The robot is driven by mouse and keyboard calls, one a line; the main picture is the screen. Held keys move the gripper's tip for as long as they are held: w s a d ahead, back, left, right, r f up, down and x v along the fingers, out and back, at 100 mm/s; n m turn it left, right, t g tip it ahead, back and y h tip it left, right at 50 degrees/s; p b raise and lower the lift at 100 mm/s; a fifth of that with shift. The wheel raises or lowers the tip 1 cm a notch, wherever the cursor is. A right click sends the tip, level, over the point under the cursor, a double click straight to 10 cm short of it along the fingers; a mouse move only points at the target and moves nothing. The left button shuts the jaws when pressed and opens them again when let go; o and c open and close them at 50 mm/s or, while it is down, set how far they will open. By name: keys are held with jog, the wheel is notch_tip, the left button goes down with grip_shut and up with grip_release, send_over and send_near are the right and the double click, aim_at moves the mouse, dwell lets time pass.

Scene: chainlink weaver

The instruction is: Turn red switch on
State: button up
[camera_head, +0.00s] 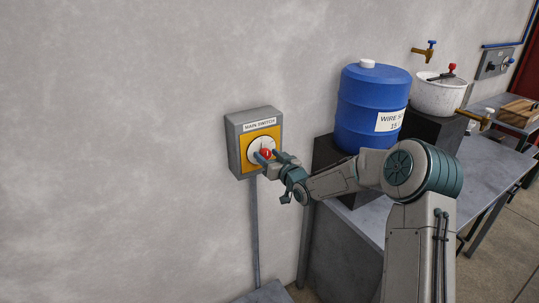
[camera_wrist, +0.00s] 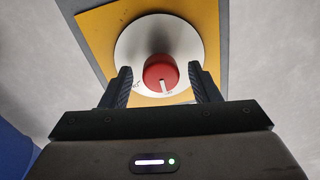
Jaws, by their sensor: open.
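The red switch (camera_head: 266,154) is a round knob on a white dial (camera_head: 260,144) with a yellow plate, on a grey wall box labelled "MAIN SWITCH" (camera_head: 233,144). In the wrist view the red knob (camera_wrist: 160,72) has a white mark at its lower edge, near small dial lettering that is partly hidden. My gripper (camera_head: 266,158) is at the knob. In the wrist view its two dark fingers (camera_wrist: 163,88) stand apart, one on each side of the knob, with small gaps. I cannot tell whether either finger touches it.
A blue drum (camera_head: 360,108) stands on a dark block to the right. A white pot (camera_head: 436,96) and a brass tap (camera_head: 424,50) are farther right. A grey table (camera_head: 465,185) lies below them. The wall left of the box is clear.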

jog(key=c, duration=1)
jog(key=shift+f+m+b, duration=0.1)
jog(key=shift+m+b, duration=0.3)
jog(key=shift+b, duration=0.1)
jog(key=shift+f+m+b, duration=0.1)
jog(key=shift+m+b, duration=0.8)
jog(key=shift+m, duration=0.1)
jog(key=m+b, duration=0.1)
jog(key=m, duration=0.1)
jog(key=shift+d+m+b, duration=0.1)
jog(key=shift+m+b, duration=0.2)
jog(key=shift+m, duration=0.1)
jog(key=m+b, duration=0.2)
jog(key=m, duration=0.2)
jog(key=shift+m+b, duration=0.35)
jog(key=shift+m, duration=0.85)
